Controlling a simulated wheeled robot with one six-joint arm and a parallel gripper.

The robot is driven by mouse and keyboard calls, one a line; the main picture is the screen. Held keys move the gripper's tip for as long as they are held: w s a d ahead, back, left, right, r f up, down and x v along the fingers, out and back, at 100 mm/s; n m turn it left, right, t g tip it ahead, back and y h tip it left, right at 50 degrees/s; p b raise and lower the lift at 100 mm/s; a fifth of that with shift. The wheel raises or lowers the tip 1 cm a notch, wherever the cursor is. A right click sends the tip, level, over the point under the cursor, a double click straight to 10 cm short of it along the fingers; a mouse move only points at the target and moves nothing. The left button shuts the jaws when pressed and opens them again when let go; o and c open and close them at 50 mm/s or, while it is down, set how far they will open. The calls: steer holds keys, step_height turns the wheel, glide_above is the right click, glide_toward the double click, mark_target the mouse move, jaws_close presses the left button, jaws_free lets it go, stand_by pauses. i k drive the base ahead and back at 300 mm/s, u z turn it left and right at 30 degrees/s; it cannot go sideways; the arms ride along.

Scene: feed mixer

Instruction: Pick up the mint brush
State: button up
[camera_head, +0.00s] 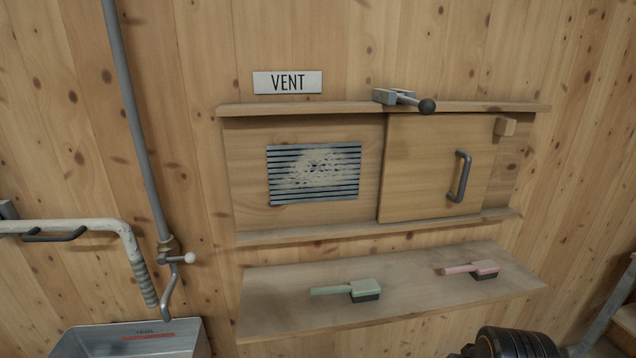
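The mint brush (362,287) lies on a wooden shelf (290,309) below the vent, left of the shelf's middle. Its handle points left and its block end, with dark bristles facing down, is on the right. Nothing touches or covers it. A pink brush (484,268) of the same shape lies farther right on the same shelf, its handle also pointing left. I do not see my gripper's fingers in the head view.
Above the shelf is a vent grille (312,173), dusty, with a wooden sliding door (430,165) beside it. A metal basin (130,342) and a pipe (140,130) with a tap are at left. A black ribbed part (512,343) shows at bottom right.

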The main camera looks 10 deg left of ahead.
mark_target(360, 292)
steer(key=z, duration=1)
steer(key=i, duration=1.1)
steer(key=u, duration=3.8)
